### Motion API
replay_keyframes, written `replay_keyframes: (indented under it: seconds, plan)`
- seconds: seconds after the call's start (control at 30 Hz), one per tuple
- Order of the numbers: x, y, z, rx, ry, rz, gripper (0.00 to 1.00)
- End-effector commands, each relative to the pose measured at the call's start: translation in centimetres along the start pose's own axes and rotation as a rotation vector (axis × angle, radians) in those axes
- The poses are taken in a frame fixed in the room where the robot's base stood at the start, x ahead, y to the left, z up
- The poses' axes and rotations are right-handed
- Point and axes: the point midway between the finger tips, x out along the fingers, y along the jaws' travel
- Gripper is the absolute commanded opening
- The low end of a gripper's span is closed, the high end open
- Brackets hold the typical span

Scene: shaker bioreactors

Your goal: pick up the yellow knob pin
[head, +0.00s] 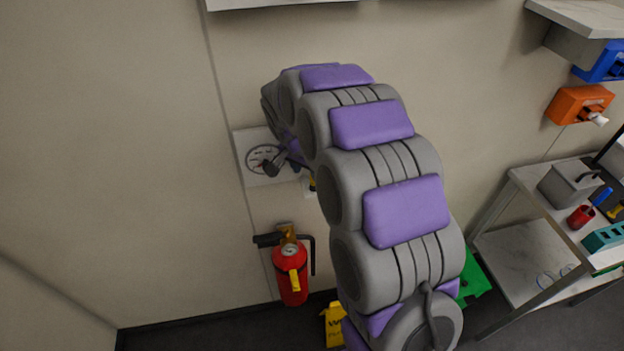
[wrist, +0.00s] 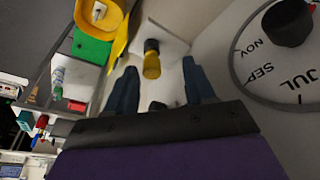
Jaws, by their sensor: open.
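The yellow knob pin (wrist: 152,64) has a black end and stands out from a white panel in the wrist view. My gripper (wrist: 160,67) is open, with its two dark blue fingers left and right of the pin in the picture. The pin shows in the gap, nearer the left finger; I cannot tell how deep it is between the fingers. No grip on it is visible. In the head view a small yellow bit (head: 311,184), probably the pin, shows beside my arm, which hides much of that area.
A month dial (wrist: 262,72) with a black knob (wrist: 288,22) is close on the right in the wrist view. A red fire extinguisher (head: 290,272) hangs below the dial panel. A yellow sign (head: 335,325) and a green object (head: 474,281) are low down. A metal table (head: 525,262) stands right.

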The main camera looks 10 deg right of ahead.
Motion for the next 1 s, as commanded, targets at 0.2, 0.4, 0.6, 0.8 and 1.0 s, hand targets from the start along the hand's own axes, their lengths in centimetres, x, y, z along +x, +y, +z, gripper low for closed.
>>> replay_keyframes:
  seconds: [0.2, 0.4, 0.6, 0.8, 1.0]
  plan:
    - [3.0, 1.1, -0.7, 0.004, -0.018, -0.001, 0.54]
    - [5.5, 1.4, -1.0, 0.005, -0.017, -0.005, 0.54]
    - [5.2, 0.6, -0.3, 0.001, -0.006, -0.001, 0.54]
    - [5.1, 0.4, -0.1, 0.0, -0.003, 0.001, 0.38]
    - [5.3, 0.9, -0.6, 0.003, -0.009, -0.006, 0.19]
